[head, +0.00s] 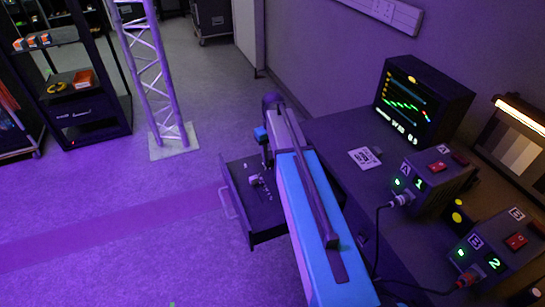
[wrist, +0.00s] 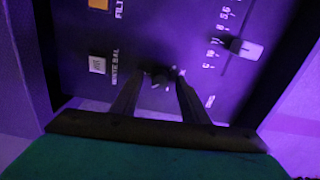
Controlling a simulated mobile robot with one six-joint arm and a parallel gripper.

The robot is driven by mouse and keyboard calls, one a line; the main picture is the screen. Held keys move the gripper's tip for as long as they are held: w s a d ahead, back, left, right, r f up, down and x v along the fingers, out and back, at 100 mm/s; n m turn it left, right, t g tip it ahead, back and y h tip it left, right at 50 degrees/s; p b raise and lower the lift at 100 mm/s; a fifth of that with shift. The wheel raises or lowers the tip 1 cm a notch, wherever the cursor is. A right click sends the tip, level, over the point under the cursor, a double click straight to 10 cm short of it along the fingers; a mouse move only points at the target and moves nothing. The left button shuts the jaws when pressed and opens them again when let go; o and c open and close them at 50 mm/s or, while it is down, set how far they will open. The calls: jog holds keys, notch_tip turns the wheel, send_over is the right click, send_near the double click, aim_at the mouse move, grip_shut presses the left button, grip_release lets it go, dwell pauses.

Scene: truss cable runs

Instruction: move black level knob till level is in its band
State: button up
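A small dark knob (wrist: 162,77) shows in the wrist view on a dark panel (wrist: 180,25), between the tips of my gripper (wrist: 161,82). The fingers stand apart on either side of it. I cannot tell whether they touch it, and its marking is hidden. The monitor (head: 408,102) in the head view shows a jagged green trace with coloured lines above and below it, a yellow spot at the top and small text too blurred to read.
A pale lever (wrist: 246,48) beside a lettered scale, a white button (wrist: 97,65) and an orange button (wrist: 99,4) are on the panel. An open drawer (head: 232,205) is left of my arm. Units A (head: 438,178) and B (head: 505,245) stand on the desk.

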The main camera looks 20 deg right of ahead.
jog(key=shift+r, duration=0.1)
notch_tip(320, 180, up, 14)
jog(key=b, duration=0.1)
dwell(1.0)
jog(key=shift+f, duration=0.2)
dwell(0.3)
